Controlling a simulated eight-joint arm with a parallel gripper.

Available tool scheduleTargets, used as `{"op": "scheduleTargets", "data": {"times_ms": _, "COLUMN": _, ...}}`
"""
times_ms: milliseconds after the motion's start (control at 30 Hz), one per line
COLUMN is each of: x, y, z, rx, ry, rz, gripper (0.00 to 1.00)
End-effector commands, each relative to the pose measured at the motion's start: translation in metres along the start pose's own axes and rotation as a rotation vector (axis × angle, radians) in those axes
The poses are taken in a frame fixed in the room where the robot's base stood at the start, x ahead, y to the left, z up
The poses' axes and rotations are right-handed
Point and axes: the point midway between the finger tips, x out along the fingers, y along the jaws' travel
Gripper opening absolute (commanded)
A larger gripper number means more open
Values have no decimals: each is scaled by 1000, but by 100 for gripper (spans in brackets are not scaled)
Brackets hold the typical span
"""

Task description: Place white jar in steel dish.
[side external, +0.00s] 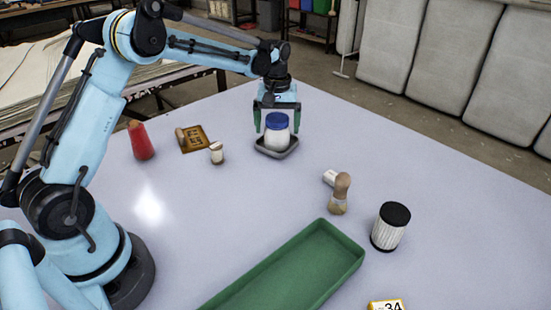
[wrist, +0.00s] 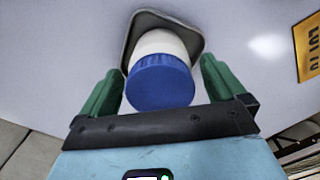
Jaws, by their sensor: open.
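The white jar (side external: 277,137) has a blue lid and stands upright in the grey steel dish (side external: 277,154) in the side view. The wrist view shows the jar (wrist: 160,43) with its blue lid facing the camera, and the dish rim (wrist: 148,15) around its far side. My gripper (side external: 277,127) is just above and around the jar's lid. In the wrist view its green fingers (wrist: 160,82) are spread, one on each side of the jar, with gaps beside the lid.
A green tray (side external: 352,254) lies at the front. Table around the dish is clear.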

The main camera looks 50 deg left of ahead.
Motion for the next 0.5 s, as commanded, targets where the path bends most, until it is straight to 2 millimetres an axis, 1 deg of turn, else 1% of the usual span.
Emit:
{"op": "scheduleTargets", "data": {"times_ms": 167, "x": -24, "y": 0, "z": 0, "rx": 0, "ry": 0, "rz": 0, "gripper": 97}}
{"op": "scheduleTargets", "data": {"times_ms": 400, "x": -72, "y": 0, "z": 0, "rx": 0, "ry": 0, "rz": 0, "gripper": 97}}
{"op": "scheduleTargets", "data": {"times_ms": 500, "x": -90, "y": 0, "z": 0, "rx": 0, "ry": 0, "rz": 0, "gripper": 97}}
